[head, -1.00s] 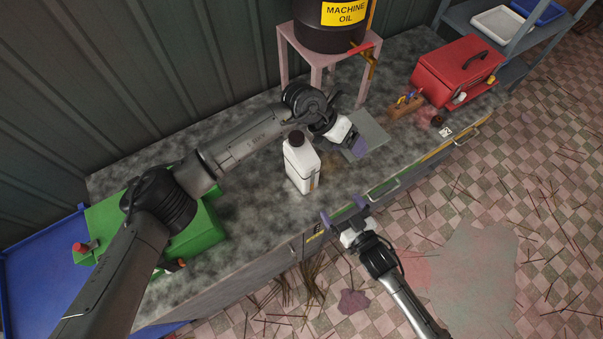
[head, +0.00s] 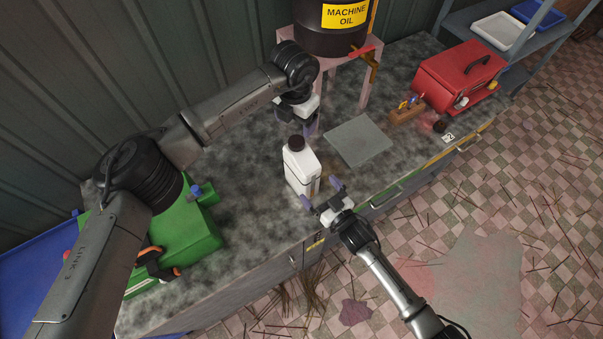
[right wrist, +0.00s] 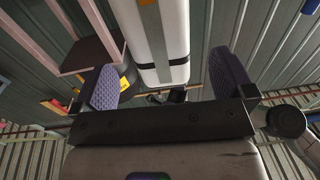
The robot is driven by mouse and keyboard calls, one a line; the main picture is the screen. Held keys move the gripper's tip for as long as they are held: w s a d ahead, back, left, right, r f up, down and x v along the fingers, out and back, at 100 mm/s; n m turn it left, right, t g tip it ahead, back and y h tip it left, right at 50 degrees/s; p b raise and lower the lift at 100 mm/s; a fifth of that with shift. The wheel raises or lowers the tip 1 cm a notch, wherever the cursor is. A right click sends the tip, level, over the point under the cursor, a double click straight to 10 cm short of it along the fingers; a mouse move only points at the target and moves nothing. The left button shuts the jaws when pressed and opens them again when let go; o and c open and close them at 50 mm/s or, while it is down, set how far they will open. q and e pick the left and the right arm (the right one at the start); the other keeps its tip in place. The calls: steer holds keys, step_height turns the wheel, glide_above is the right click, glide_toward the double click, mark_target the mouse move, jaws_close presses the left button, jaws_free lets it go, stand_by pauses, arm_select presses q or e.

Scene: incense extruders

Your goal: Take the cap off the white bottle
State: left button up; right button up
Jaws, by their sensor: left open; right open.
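The white bottle (head: 300,172) stands upright on the workbench in the head view, with its dark brown cap (head: 296,143) on top. My left gripper (head: 311,130) is open and points down, above and just behind the cap, apart from it as far as I can tell. My right gripper (head: 321,194) is open at the bench's front edge, with its fingers toward the bottle's lower front. In the right wrist view the bottle's white body (right wrist: 165,35) lies ahead between the two purple finger pads (right wrist: 168,85).
A grey plate (head: 358,141) lies right of the bottle. A machine oil drum (head: 333,30) stands on a pink stand (head: 368,75) behind. A green machine (head: 195,235) is at left, a red toolbox (head: 458,75) at right. Bench around the bottle's left is clear.

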mark_target(313, 183)
steer(key=shift+x, duration=2.5)
